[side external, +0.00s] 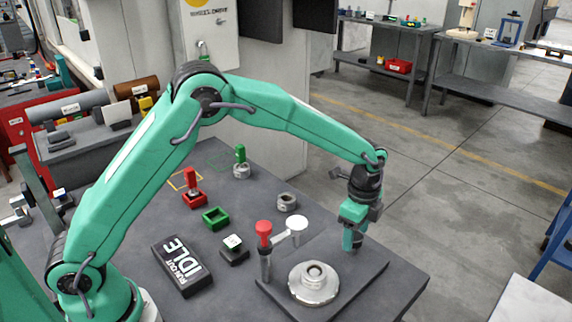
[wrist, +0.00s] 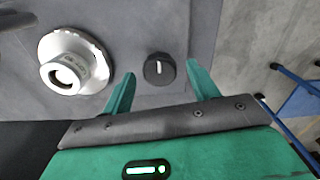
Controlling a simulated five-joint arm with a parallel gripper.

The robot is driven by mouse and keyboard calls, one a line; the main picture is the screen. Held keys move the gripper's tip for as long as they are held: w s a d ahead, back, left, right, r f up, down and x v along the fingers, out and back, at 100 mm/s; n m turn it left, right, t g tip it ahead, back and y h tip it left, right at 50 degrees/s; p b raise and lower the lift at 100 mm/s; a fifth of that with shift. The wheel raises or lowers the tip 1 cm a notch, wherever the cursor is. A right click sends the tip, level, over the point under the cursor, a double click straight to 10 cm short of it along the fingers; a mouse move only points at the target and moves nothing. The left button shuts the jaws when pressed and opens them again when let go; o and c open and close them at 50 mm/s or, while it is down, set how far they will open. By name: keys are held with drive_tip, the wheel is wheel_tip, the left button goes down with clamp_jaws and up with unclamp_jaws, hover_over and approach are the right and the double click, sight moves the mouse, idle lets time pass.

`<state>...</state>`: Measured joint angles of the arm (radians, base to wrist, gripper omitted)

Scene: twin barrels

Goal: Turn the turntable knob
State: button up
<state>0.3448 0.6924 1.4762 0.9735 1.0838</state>
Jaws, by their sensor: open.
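The turntable (side external: 314,284) is a silver stepped disc with a round hub on a dark plate. It also shows at the upper left of the wrist view (wrist: 73,62). The knob (wrist: 159,69) is a small black round dial with a white line pointing nearly straight up in the picture. It shows in the wrist view to the right of the turntable. In the side view I cannot make it out, and my gripper may hide it. My gripper (side external: 352,246) points down over the plate. Its green fingers (wrist: 160,73) are open, one to each side of the knob in the wrist view, with gaps visible.
A red-topped post (side external: 264,240) with an arm and white round end (side external: 297,225) stands behind the turntable. The table's right edge is close to my gripper.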

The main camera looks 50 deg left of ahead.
drive_tip(key=shift+r, duration=3.7)
drive_tip(key=shift+n, duration=0.3)
drive_tip(key=n, duration=1.1)
drive_tip(key=shift+f+n, duration=0.1)
drive_tip(key=shift+n, duration=0.3)
drive_tip(key=n, duration=0.6)
drive_tip(key=shift+n, duration=0.4)
drive_tip(key=n, duration=0.6)
drive_tip(key=shift+f, duration=0.15)
drive_tip(key=shift+f, duration=3.8)
